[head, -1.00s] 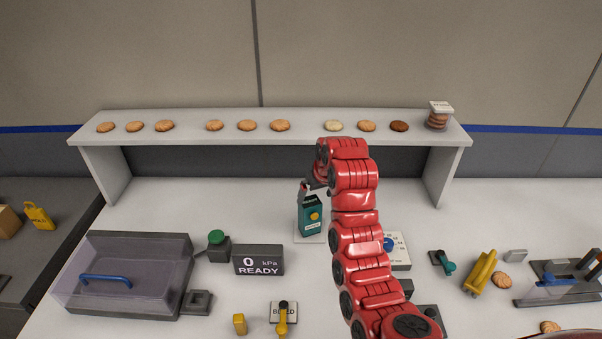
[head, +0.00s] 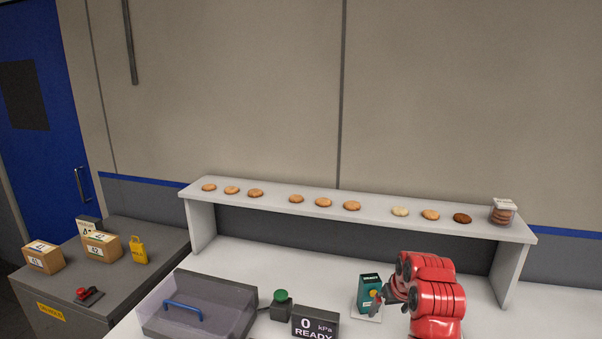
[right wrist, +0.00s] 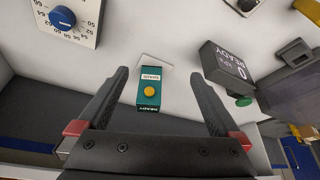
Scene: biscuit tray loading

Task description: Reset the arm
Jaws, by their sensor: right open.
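My red right arm (head: 436,298) comes up at the lower right of the head view. Its dark right gripper (head: 380,297) is beside the right side of a teal carton (head: 369,285) and overlaps its edge in this view. The carton stands on a pale square pad (head: 373,318). In the right wrist view, the right gripper (right wrist: 158,76) is open, with its two fingers wide apart. The carton (right wrist: 149,89), with its yellow dot, shows between them with gaps on both sides. I cannot tell its exact distance from the fingers. My left gripper is not in view.
A white shelf (head: 345,218) with several biscuits and a stacked pack (head: 503,212) stands behind. A clear-lidded box (head: 197,306), green button (head: 281,298) and READY display (head: 315,323) are left of the carton. A dial panel (right wrist: 66,20) shows in the wrist view.

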